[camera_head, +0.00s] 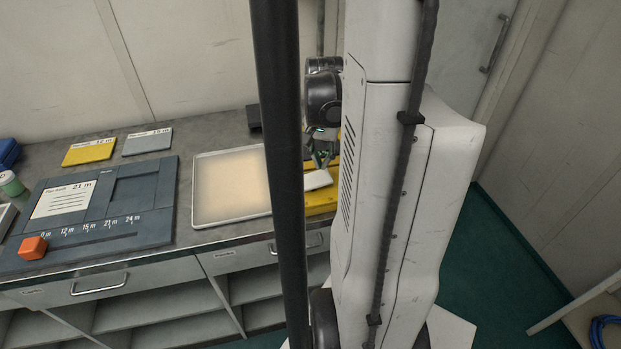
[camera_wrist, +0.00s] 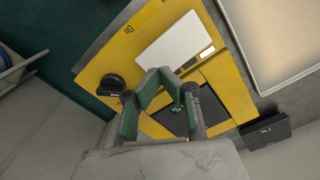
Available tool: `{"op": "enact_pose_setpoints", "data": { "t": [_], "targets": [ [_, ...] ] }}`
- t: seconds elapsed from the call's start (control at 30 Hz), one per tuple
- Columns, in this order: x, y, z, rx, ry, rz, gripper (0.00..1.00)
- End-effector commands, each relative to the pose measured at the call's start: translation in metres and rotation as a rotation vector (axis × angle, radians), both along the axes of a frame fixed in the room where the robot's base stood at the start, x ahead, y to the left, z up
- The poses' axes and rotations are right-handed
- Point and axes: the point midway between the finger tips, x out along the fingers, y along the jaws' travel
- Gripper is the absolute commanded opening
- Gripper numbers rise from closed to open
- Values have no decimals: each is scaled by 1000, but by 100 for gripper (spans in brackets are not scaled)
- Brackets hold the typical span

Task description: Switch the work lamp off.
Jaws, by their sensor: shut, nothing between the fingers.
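A yellow panel (camera_head: 322,202) lies on the counter, partly hidden behind my dark column in the head view. The white plate also shows in the head view (camera_head: 318,180). My gripper (camera_wrist: 160,76) is shut and empty, its tips over the panel near the white plate's edge, between the knob and display. I cannot tell whether they touch. My gripper also shows in the head view (camera_head: 322,158). No lamp is clearly identifiable.
A pale tray (camera_head: 198,205) with a warm glow on its surface lies left of the panel. A dark depth board (camera_head: 150,228) with an orange block (camera_head: 33,248) lies further left. A yellow card (camera_head: 90,150) and a grey card (camera_head: 147,141) lie behind it.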

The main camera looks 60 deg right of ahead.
Motion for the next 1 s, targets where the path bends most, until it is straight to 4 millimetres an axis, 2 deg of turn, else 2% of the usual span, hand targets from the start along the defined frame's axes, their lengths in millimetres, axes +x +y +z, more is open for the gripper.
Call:
{"op": "enact_pose_setpoints", "data": {
  "t": [1.0],
  "targets": [
    [0, 0, -5, 0, 0, 0, 0]
  ]
}}
